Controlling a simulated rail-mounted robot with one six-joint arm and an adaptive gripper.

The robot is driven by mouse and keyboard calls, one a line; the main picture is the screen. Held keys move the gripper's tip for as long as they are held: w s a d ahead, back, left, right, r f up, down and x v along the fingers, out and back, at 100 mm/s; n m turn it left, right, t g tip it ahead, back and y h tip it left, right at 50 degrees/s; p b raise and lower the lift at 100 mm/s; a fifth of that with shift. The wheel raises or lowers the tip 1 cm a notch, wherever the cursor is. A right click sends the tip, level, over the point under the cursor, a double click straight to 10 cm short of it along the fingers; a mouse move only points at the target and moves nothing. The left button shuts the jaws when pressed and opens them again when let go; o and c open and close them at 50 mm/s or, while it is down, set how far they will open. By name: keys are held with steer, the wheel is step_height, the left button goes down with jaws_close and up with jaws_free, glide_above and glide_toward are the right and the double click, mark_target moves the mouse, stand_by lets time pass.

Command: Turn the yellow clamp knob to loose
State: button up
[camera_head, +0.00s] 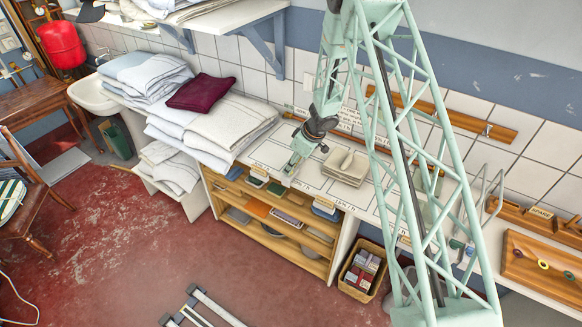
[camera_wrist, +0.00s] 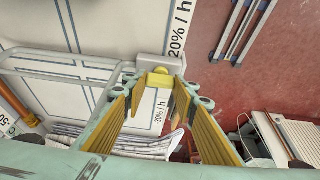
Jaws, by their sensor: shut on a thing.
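In the wrist view the yellow clamp knob (camera_wrist: 159,73) shows between the tips of my gripper (camera_wrist: 160,84), against a pale grey block (camera_wrist: 160,62). The gripper's long yellow-faced fingers stand on both sides of the knob and are shut on it. The fingers hide parts of the knob's sides, and I cannot tell its turn angle. In the head view my gripper (camera_head: 293,164) points down at the white counter (camera_head: 268,155), near its front edge. The knob is too small or hidden to make out there.
Printed labels, "20% / h" (camera_wrist: 181,30) and "-30% / h" (camera_wrist: 160,107), lie near the block. Beige trays (camera_head: 346,166) stand right of my gripper. Folded linen (camera_head: 232,122) is stacked to the left. A wooden shelf unit (camera_head: 262,207) is below.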

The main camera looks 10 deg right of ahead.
steer(key=shift+d, duration=0.1)
steer(key=o, duration=0.9)
steer(key=shift+r, duration=0.2)
steer(key=shift+v, duration=5.85)
